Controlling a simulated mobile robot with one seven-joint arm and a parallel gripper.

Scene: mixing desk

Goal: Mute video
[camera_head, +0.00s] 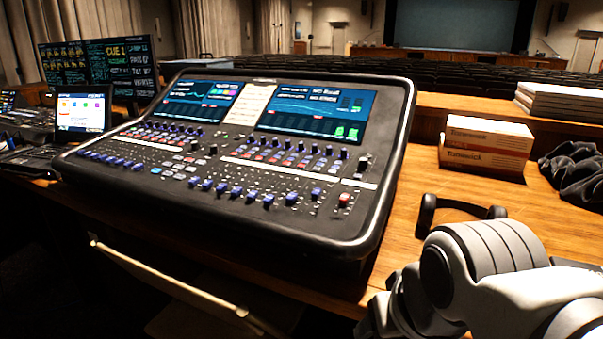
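A large black mixing desk (385,205) stands tilted on the wooden table. It has two lit screens, rows of blue-capped faders and knobs, and several small buttons. A red-topped button or fader (344,199) sits at its lower right. I cannot read any label that marks the video mute control. My white and grey arm is at the lower right, to the right of the desk and apart from its controls. The gripper's fingers cannot be made out, so its opening is not shown.
On the wooden table (405,250), black headphones (428,212) lie close to my arm. Orange-white boxes (487,143), a dark cloth (575,170) and stacked papers (560,98) lie at the right. A laptop (82,112) and monitors (100,65) stand at the left. A chair (165,280) is in front.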

